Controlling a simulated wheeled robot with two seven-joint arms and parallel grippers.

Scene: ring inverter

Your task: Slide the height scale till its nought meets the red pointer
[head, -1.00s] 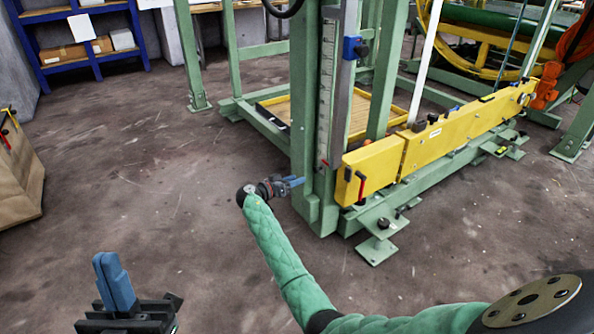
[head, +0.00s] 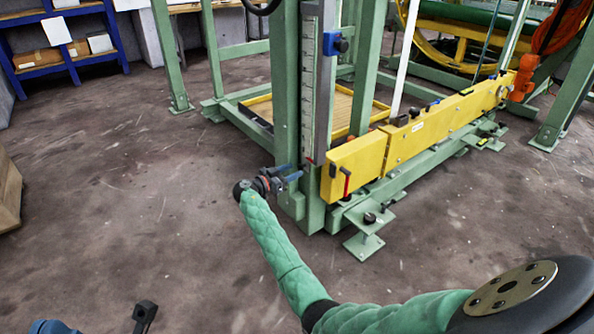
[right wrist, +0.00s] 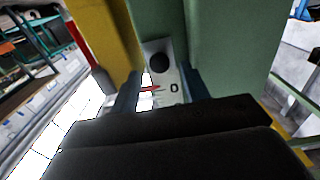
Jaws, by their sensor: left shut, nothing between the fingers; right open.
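The height scale (head: 308,90) is a pale upright strip with marks on the green post. In the right wrist view its lower end (right wrist: 168,75) shows a printed 0 and a dark round knob above it. The red pointer (right wrist: 150,88) points at the 0 from the left, about level with it in the picture. My right gripper (head: 290,174) is at the foot of the post; its open fingers (right wrist: 160,90) stand on either side of the scale's end. Whether they touch it I cannot tell. My left gripper (head: 95,322) is shut and empty, mostly cut off at the bottom left.
A yellow beam (head: 430,125) with a red-handled lever (head: 346,183) runs right from the post, just beside my right gripper. A blue clamp (head: 336,43) sits higher on the post. A green foot plate (head: 364,240) sticks out in front.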

